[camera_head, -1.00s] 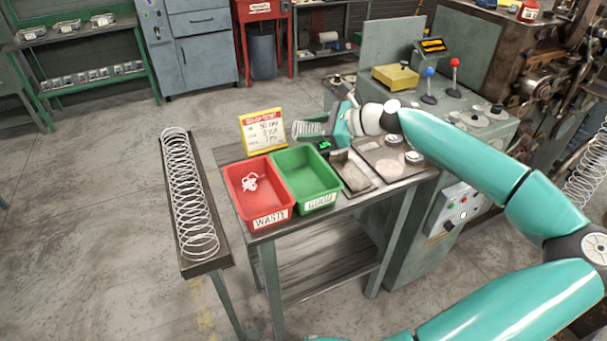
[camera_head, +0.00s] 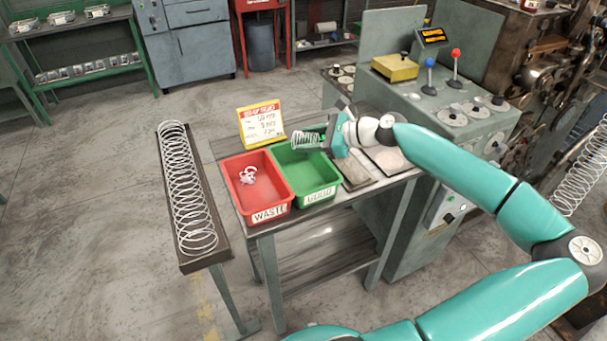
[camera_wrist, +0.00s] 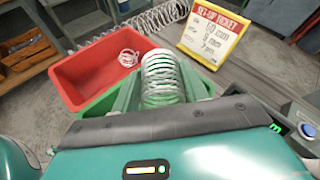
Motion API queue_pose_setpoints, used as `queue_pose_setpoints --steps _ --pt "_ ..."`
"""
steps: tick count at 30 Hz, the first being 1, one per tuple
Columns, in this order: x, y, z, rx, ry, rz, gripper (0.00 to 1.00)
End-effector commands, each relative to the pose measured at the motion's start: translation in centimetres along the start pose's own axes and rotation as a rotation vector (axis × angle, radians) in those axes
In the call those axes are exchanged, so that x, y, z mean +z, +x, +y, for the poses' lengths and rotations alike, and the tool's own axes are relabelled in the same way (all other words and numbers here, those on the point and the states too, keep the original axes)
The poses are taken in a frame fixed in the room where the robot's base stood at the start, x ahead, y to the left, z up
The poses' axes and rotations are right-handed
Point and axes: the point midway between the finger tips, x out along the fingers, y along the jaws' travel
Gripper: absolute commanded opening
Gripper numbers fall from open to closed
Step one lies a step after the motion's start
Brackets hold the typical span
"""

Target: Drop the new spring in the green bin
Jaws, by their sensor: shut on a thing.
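The new spring (camera_head: 307,139) is a short metal coil held in my gripper (camera_head: 310,142), which is shut on it. In the wrist view the spring (camera_wrist: 163,80) sits between the two green fingers of my gripper (camera_wrist: 160,78). The green bin (camera_head: 307,178) is labelled GOOD and stands on the table. My gripper and the spring are over its back part, above the rim as far as I can tell. In the wrist view the green bin (camera_wrist: 96,106) is mostly hidden behind my gripper.
The red bin (camera_head: 257,188), labelled WASTE, touches or nearly touches the green bin's left side and holds a tangled wire (camera_head: 248,175). A yellow set-up ticket (camera_head: 262,124) stands behind the bins. A long coil (camera_head: 187,190) lies on a narrow stand at left.

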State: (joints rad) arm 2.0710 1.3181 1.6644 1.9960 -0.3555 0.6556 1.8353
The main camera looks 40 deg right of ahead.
Motion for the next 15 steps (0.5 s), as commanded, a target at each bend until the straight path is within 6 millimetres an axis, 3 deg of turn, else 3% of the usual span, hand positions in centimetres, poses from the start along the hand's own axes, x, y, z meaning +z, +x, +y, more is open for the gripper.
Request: queue_pose_setpoints --steps 5,6,9,10,15 --pt "0.00 0.08 -0.12 0.000 0.000 0.000 0.21" --pt "0.00 0.10 -0.16 0.000 0.000 0.000 0.46" --pt "0.01 0.12 -0.18 0.000 0.000 0.000 0.66" --pt "0.01 0.11 -0.18 0.000 0.000 0.000 0.69" --pt "0.01 0.11 -0.17 0.000 0.000 0.000 0.69"
